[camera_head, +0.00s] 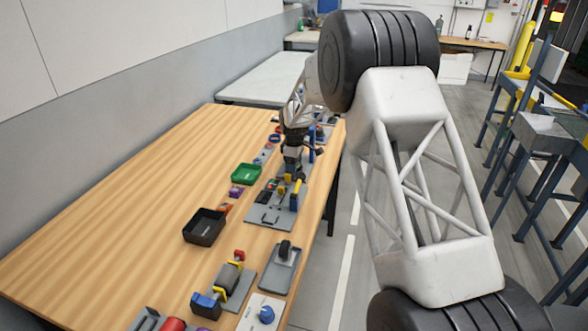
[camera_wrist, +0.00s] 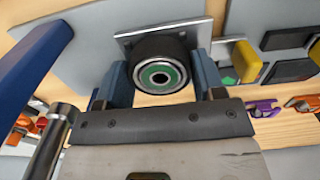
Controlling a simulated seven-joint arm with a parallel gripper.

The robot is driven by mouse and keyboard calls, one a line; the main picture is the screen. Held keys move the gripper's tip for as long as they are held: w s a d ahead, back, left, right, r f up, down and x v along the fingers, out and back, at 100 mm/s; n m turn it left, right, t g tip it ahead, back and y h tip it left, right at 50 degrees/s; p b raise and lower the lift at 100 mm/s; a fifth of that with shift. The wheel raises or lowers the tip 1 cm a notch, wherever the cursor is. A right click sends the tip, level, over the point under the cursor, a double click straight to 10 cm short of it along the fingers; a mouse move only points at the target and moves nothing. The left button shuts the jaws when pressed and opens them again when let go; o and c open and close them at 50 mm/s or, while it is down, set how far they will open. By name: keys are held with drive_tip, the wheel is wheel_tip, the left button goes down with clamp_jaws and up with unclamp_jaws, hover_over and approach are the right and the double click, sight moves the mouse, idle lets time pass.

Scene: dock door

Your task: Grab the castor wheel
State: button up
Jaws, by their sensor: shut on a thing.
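The castor wheel (camera_wrist: 160,74) shows in the wrist view as a dark wheel with a green and metal hub, below a pale metal mounting plate (camera_wrist: 165,40). My gripper (camera_wrist: 162,80) has one blue-grey finger on each side of the wheel and is shut on it. In the head view my gripper (camera_head: 292,165) is low over the far right part of the wooden table, and the castor wheel between its fingers cannot be made out. Whether the wheel still touches the surface behind it cannot be told.
Grey boards with mounted parts line the table's (camera_head: 130,190) right side. A green tray (camera_head: 246,174) and a black tray (camera_head: 204,226) stand left of them. A grey board with a dark upright part (camera_head: 285,250) lies nearer. The table's left side is clear.

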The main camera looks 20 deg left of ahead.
drive_tip(key=shift+r, duration=0.1)
wheel_tip(320, 180, up, 10)
idle(0.8)
idle(0.5)
